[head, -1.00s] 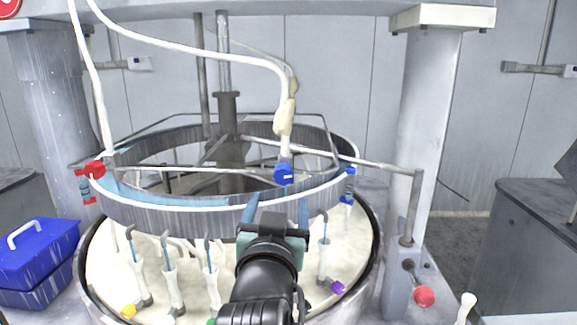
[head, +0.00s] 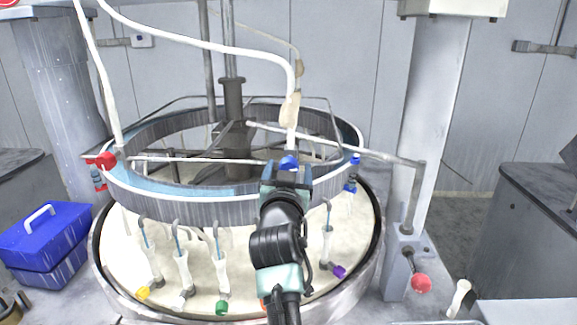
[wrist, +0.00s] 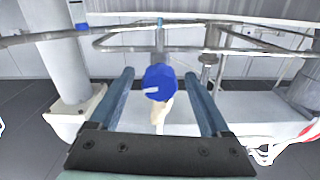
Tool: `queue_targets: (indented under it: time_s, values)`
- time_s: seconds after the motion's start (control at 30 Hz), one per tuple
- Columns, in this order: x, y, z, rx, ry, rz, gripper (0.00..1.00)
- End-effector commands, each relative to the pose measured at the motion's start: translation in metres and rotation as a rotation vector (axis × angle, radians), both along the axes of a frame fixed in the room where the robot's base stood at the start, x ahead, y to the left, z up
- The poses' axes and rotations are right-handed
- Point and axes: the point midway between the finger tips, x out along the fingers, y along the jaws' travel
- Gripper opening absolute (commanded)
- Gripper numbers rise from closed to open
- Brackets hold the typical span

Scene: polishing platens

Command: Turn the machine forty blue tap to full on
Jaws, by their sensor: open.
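The blue tap (head: 289,162) sits on the rim of the raised ring, below the pale hose that comes down from above. In the wrist view the round blue knob (wrist: 159,82) fills the middle, with a small white mark on its face. My gripper (head: 288,171) is open at the ring's front, its two fingers either side of the tap. In the wrist view my gripper (wrist: 158,73) shows a gap on each side of the knob. I cannot tell how far the fingertips reach past it. My arm hides part of the ring's front wall.
A red tap (head: 105,160) is at the ring's left and a small blue fitting (head: 350,184) at its right. Yellow (head: 144,292), green (head: 222,307) and purple (head: 339,271) knobs stand low on the platen. A red knob (head: 421,283) is at the right pillar. A blue box (head: 42,242) sits left.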

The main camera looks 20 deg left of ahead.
Motion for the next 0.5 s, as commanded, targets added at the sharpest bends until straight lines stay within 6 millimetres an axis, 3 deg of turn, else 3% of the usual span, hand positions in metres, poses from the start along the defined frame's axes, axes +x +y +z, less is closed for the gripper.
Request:
queue_targets:
  time_s: [0.3,0.5]
  values:
    - [0.0011,0.0004,-0.0004,0.001,0.0,0.0,0.79]
    - [0.001,0.0003,-0.0005,0.001,0.001,0.0,0.43]
